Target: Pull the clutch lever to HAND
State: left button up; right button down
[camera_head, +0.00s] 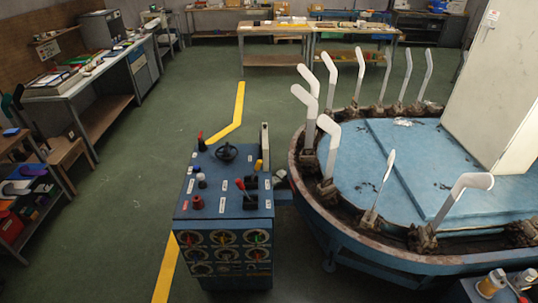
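A blue control console (224,205) stands in the centre, its sloped top carrying knobs and levers. A red-tipped lever (241,186) rises from its right half. A dark lever (201,141) with a reddish base stands at its far left corner, and a tall pale upright lever or post (265,142) at its far right. Several small white labels are on the top, too small to read, so I cannot tell which lever is the clutch or which position is HAND. Neither of my grippers is in view.
Right of the console is a round blue machine (347,265) with several white upright sock forms (330,145) and a tall white cabinet (497,85). A black handwheel (227,152) sits on the console. Benches line the left and back. Green floor (135,215) left of the console is clear.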

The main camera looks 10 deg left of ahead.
aim_at(258, 164)
jog(key=z, duration=0.05)
jog(key=k, duration=0.45)
jog(key=u, duration=0.55)
jog(key=i, duration=1.3)
jog(key=z, duration=0.6)
